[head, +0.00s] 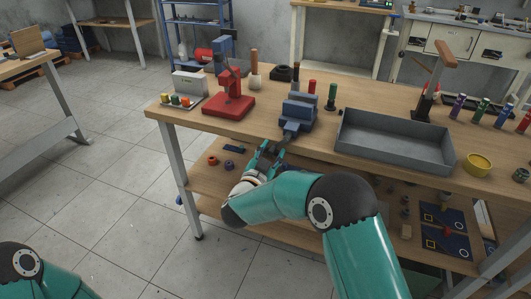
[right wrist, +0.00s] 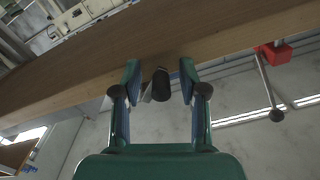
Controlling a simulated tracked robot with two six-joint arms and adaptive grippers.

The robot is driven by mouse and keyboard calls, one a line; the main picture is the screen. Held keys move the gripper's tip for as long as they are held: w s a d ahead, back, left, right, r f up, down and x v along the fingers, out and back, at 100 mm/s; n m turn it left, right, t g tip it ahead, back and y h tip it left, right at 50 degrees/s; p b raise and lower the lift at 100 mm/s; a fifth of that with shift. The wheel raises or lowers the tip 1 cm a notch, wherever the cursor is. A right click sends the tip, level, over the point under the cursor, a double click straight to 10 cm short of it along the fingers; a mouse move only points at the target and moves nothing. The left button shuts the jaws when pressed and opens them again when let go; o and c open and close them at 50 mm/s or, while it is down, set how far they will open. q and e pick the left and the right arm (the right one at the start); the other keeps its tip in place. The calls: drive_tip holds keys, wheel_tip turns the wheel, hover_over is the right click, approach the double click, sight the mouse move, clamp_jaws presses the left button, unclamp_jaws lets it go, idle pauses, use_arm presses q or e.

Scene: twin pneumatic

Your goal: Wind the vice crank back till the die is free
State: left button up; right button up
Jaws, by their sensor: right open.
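The blue-grey vice (head: 298,112) stands at the front edge of the workbench in the head view. I cannot make out a die in its jaws at this size. My right gripper (head: 270,152) is just in front of and below the vice, at the bench edge. In the right wrist view the right gripper (right wrist: 160,82) is open, a finger on each side of a dark rounded handle end (right wrist: 161,86), apparently the vice crank's. Gaps show on both sides of it. The rest of the crank is mostly hidden. My left gripper is out of view.
On the bench (head: 385,165), a red press (head: 230,103) stands left of the vice and a grey tray (head: 392,142) right of it. A yellow bowl (head: 477,164) lies further right. A lower shelf with small parts is under the bench.

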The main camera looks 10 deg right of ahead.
drive_tip(key=v, duration=1.2)
drive_tip(key=shift+w, duration=0.1)
